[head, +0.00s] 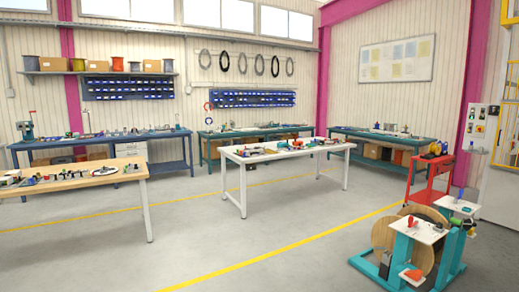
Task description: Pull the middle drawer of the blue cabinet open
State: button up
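I cannot make out a blue cabinet with a middle drawer in the head view. A pale drawer unit (131,151) stands under the blue workbench (60,144) at the back left. Its separate drawers are too small to tell. Rows of blue bins (128,88) hang on the back wall above that bench, and more blue bins (252,98) hang further right. My gripper is not in view.
A wooden-topped table (105,177) stands at the left, a white table (290,150) in the middle. At the right are a teal reel stand (398,270) with wooden reels and a red cart (430,193). The grey floor (210,235) in front is clear, crossed by yellow lines.

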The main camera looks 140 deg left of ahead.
aim_at(134, 152)
jog(key=u, duration=5.4)
jog(key=i+z, duration=0.2)
jog(key=i, duration=0.7)
jog(key=i+j+z, duration=0.15)
jog(key=i, duration=0.8)
jog(key=i+l+z, duration=0.15)
jog(key=i+z, duration=0.15)
jog(key=i, duration=0.35)
jog(key=i+z, duration=0.25)
jog(key=i, duration=0.4)
jog(key=i+j+z, duration=0.3)
jog(key=i, duration=0.35)
jog(key=i+u, duration=0.1)
jog(key=i, duration=0.5)
jog(key=i+l, duration=0.15)
jog(key=i, duration=0.4)
jog(key=i+l+u, duration=0.15)
jog(key=i, duration=0.45)
jog(key=i+l+u, duration=0.1)
jog(key=i, duration=0.45)
jog(key=i+j+u, duration=0.15)
jog(key=i+u, duration=0.2)
jog(key=i, duration=0.25)
jog(key=i+u, duration=0.35)
jog(key=i, duration=0.2)
jog(key=i+l+u, duration=0.2)
jog(key=i+u, duration=0.15)
jog(key=i, duration=0.25)
